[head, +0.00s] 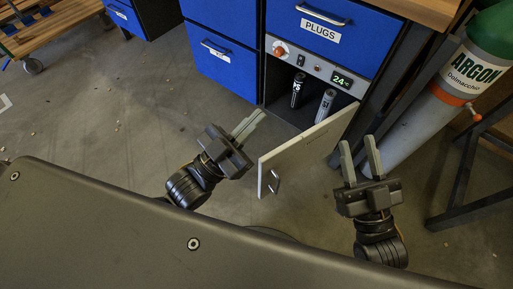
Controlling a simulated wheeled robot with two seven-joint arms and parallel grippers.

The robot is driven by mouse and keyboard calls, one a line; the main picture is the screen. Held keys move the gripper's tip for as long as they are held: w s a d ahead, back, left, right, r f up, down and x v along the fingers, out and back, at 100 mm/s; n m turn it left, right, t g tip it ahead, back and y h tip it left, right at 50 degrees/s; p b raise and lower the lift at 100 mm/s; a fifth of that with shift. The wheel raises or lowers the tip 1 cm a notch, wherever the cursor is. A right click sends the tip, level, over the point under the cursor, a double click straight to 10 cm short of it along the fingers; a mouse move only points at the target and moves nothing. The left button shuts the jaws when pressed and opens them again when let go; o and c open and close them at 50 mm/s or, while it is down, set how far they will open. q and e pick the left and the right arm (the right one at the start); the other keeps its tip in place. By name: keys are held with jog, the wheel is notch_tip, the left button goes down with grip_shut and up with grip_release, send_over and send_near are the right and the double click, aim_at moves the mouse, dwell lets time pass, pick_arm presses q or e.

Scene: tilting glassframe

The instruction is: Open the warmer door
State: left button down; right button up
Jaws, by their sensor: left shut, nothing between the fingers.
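The warmer (316,66) is built into the blue cabinet, with a control strip and a lit display reading 24. Two cylinders, a dark one (298,90) and a grey one (325,105), stand inside the warmer's opening. My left gripper (248,124) is left of the door, apart from it, with its fingers together and empty. My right gripper (360,158) is right of the door with its fingers spread and nothing visible between them.
A blue drawer labelled PLUGS (318,28) is above the warmer. A grey argon cylinder (425,115) with a green top stands at the right, beside a dark metal stand (463,180). A wooden cart (45,35) is at the far left. The floor (110,110) at left is mostly clear.

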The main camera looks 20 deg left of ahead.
pick_arm(q)
jog(key=w+d+f+m+g+h, duration=0.3)
jog(key=w+f+m+g+h, duration=0.25)
jog(key=g, duration=0.65)
send_over(266, 155)
jog(key=w+a, duration=0.2)
jog(key=w, duration=0.1)
notch_tip(266, 155, down, 7)
jog(key=a+f+n+g+y, duration=0.1)
jog(key=a+f+n+g, duration=0.4)
jog(key=a+f+n, duration=0.4)
jog(key=a+n, duration=0.6)
jog(key=shift+s+a+g, duration=0.15)
jog(key=shift+s+g, duration=0.2)
jog(key=shift+g, duration=0.05)
pick_arm(e)
jog(key=shift+a+f, duration=0.15)
jog(key=shift+f, duration=0.3)
